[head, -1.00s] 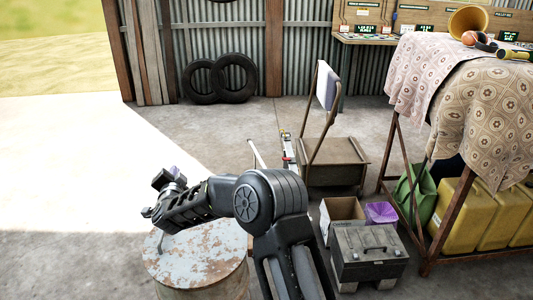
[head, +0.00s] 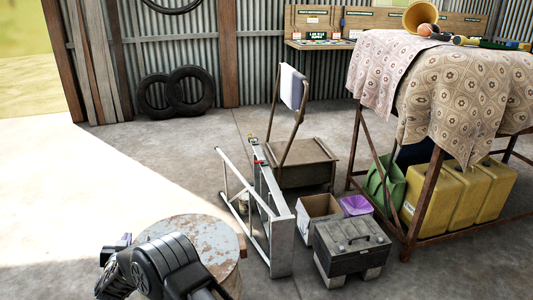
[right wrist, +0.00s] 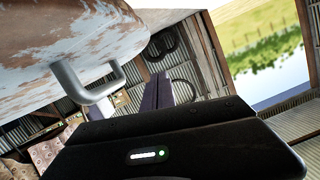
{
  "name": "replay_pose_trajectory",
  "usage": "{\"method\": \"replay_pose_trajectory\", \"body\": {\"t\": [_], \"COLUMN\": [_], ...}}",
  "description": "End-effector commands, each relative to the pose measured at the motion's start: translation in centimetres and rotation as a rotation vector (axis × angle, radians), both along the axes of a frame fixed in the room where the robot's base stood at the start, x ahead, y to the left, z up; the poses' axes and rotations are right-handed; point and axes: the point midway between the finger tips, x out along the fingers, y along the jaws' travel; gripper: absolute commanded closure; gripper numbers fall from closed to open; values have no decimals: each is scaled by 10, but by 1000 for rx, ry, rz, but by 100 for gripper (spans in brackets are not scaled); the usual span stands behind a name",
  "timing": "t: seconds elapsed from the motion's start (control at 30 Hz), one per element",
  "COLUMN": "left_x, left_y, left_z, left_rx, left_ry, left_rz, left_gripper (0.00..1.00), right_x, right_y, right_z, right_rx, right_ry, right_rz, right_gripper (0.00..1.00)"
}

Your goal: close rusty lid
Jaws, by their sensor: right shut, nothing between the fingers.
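The rusty lid (head: 205,238) is a round, pale disc with brown rust patches, at the bottom of the head view. My right arm covers its near left part. In the right wrist view the lid (right wrist: 70,35) fills the upper left, with a grey bar handle (right wrist: 92,88) at its edge. I cannot tell whether the lid sits fully down. My right gripper (head: 125,240) is at the lid's left side; its fingers (right wrist: 157,92) are shut and empty, close to the handle but apart from it in the picture. My left gripper is out of view.
A cloth-covered table (head: 455,90) stands at the right. The floor to the left is clear.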

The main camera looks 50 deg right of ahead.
Motion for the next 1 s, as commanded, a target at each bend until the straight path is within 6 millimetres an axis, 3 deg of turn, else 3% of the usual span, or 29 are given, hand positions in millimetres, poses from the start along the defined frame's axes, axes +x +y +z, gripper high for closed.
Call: {"method": "replay_pose_trajectory", "body": {"t": [0.77, 1.0], "left_x": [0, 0], "left_y": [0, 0], "left_z": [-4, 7], "left_rx": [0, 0], "left_ry": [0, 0], "left_rz": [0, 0], "left_gripper": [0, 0], "right_x": [1, 1], "right_y": [0, -10], "right_z": [-6, 12], "right_rx": [2, 0], "right_ry": [-2, -4], "right_rz": [0, -1], "right_gripper": [100, 100]}}
